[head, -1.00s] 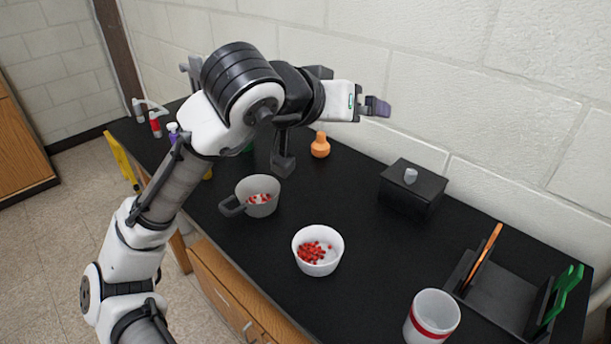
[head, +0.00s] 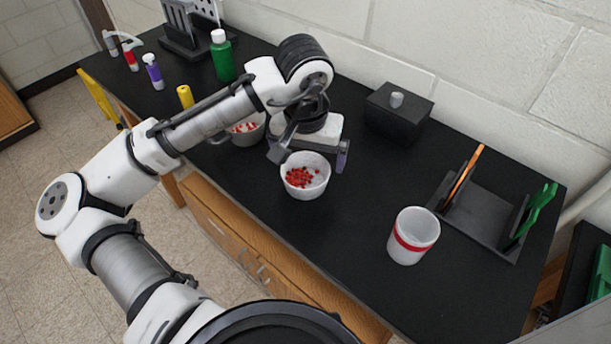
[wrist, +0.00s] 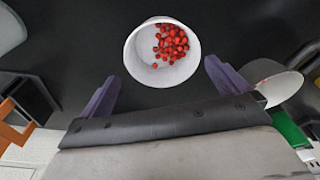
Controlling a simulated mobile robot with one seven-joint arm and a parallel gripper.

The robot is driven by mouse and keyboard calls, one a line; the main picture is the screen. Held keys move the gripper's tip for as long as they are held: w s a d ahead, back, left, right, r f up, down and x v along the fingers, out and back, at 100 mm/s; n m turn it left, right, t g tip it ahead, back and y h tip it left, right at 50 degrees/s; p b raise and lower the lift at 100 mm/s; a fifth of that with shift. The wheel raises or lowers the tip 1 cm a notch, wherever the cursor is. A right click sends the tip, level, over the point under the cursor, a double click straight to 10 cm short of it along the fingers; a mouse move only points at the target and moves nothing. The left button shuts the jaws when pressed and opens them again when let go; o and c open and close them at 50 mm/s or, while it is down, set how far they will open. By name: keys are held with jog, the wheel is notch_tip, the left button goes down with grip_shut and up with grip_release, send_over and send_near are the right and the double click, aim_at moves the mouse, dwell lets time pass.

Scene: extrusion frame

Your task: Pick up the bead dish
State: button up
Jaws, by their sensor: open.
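The bead dish (head: 308,192) is a small white round bowl with red beads in it, upright on the black bench. My gripper (head: 310,156) is open and empty, with its fingers over the dish's back rim, to its left and right. In the wrist view the dish (wrist: 146,70) lies ahead of and between the purple fingertips of my gripper (wrist: 164,72), with no clear contact. I cannot tell the exact height of the fingers over the bench.
A grey handled mug (head: 246,136) with red and white contents stands close left of the dish, partly behind my arm. A red-banded white cup (head: 412,238) stands to the right. A black box (head: 396,115) and a rack (head: 482,222) are farther back and right. Bench between dish and cup is clear.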

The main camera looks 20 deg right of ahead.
aim_at(306, 180)
jog(key=f, duration=0.2)
jog(key=f+p, duration=0.1)
jog(key=f, duration=0.1)
jog(key=shift+a, duration=0.3)
jog(key=shift+w+f, duration=0.1)
jog(key=shift+f, duration=0.5)
jog(key=c, duration=0.9)
